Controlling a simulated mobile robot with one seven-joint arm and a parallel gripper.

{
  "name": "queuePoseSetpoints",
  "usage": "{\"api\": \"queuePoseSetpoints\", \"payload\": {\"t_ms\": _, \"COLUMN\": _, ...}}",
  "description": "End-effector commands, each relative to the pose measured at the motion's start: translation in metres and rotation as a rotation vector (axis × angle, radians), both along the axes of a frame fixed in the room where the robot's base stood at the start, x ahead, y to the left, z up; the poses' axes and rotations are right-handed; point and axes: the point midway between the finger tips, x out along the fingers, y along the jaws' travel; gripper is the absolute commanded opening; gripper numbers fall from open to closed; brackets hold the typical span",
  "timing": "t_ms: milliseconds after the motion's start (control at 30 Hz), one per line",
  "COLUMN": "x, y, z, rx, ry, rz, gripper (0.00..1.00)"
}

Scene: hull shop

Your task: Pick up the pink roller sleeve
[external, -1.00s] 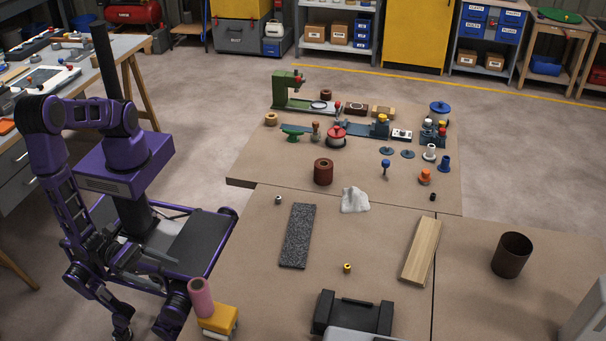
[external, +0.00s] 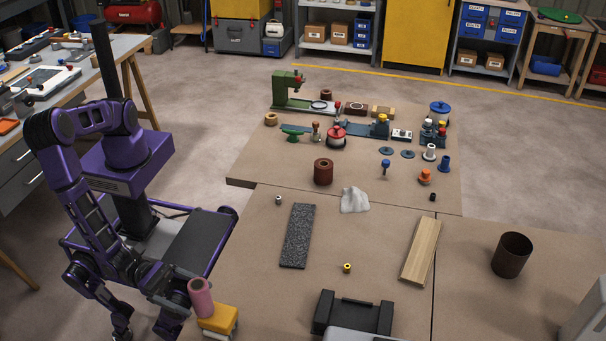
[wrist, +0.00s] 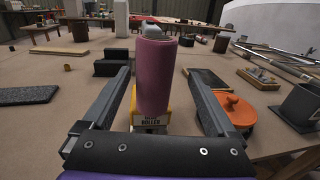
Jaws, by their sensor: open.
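The pink roller sleeve (external: 200,297) stands upright at the front left of the tables, beside a yellow block. My gripper is open with a gap on each side of the sleeve. In the external view my gripper is low at the left of the sleeve, its fingers mostly hidden.
The yellow block (external: 217,320) is right of the sleeve. In the wrist view an orange round lidded thing (wrist: 229,112) sits close to the right finger, and a grey speckled strip (wrist: 25,95) lies left. A black case (external: 352,314) stands farther right. Table between is clear.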

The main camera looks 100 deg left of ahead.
Motion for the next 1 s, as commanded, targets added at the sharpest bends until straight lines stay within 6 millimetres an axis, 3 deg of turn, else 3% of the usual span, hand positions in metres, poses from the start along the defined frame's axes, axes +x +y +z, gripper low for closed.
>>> {"api": "queuePoseSetpoints", "payload": {"t_ms": 333, "x": 0.046, "y": 0.000, "z": -0.002, "rx": -0.001, "ry": -0.001, "rz": 0.002, "gripper": 0.92}}
{"api": "queuePoseSetpoints", "payload": {"t_ms": 667, "x": 0.052, "y": -0.002, "z": -0.002, "rx": -0.001, "ry": 0.000, "rz": 0.000, "gripper": 0.90}}
{"api": "queuePoseSetpoints", "payload": {"t_ms": 1000, "x": 0.052, "y": -0.002, "z": -0.002, "rx": -0.001, "ry": 0.000, "rz": 0.001, "gripper": 0.29}}
